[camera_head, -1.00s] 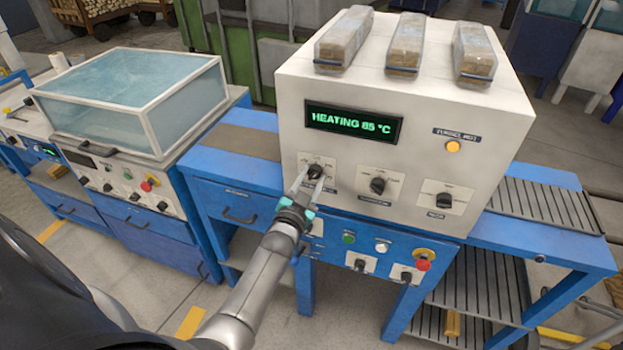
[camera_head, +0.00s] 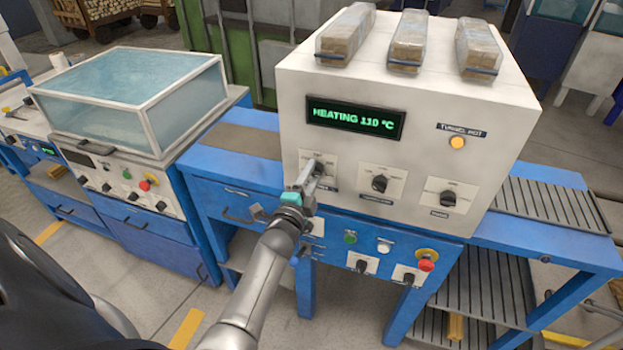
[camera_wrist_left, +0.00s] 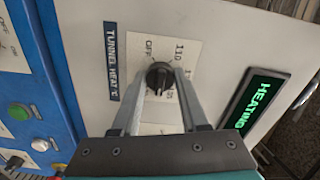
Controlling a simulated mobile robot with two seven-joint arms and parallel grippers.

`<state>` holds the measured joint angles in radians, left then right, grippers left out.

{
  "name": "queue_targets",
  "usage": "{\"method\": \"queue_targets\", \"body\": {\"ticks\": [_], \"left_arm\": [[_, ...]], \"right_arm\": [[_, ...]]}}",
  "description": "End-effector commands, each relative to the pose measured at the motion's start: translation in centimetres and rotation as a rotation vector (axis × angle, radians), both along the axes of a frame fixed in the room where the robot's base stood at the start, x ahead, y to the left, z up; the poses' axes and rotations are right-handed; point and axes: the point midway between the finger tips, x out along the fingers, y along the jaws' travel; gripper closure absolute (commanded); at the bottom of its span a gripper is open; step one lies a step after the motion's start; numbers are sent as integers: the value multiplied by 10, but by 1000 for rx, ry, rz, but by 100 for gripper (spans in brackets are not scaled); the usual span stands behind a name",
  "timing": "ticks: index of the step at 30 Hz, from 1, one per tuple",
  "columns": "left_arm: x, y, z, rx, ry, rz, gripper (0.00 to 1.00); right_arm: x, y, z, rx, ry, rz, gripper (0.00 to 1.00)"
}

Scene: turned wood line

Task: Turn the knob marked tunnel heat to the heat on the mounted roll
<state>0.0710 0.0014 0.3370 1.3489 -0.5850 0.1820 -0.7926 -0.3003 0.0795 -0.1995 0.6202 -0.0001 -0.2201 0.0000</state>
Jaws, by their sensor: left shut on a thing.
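The tunnel heat knob (camera_wrist_left: 160,76) is black and round, on a pale dial plate with OFF and 110 among its marks. A blue TUNNEL HEAT label (camera_wrist_left: 113,62) is beside the plate. My left gripper (camera_head: 315,174) is shut on the knob, one finger on each side in the left wrist view. In the head view the gripper largely hides the knob. The green display (camera_head: 354,119) on the white tunnel housing reads HEATING 110 °C. I cannot make out a mounted roll with a readable heat mark. My right gripper is not in view.
Two more black knobs (camera_head: 379,183) (camera_head: 447,198) are to the right on the same panel. An amber TUNNEL HOT lamp (camera_head: 457,143) glows above. Buttons and a red stop button (camera_head: 426,266) are below. Several wrapped wood packs (camera_head: 408,42) lie on top.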

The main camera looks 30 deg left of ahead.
Motion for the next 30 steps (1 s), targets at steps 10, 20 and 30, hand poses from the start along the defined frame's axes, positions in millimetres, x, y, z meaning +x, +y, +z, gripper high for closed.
{"method": "queue_targets", "body": {"ticks": [10, 20, 30], "left_arm": [[0, 0, -1, 294, 70, -1, 100], [0, 0, 0, 466, 113, 0, 100], [0, -1, 1, 524, 126, -1, 100]], "right_arm": [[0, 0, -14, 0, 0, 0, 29], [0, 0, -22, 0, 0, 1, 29], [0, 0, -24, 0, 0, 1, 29]]}}
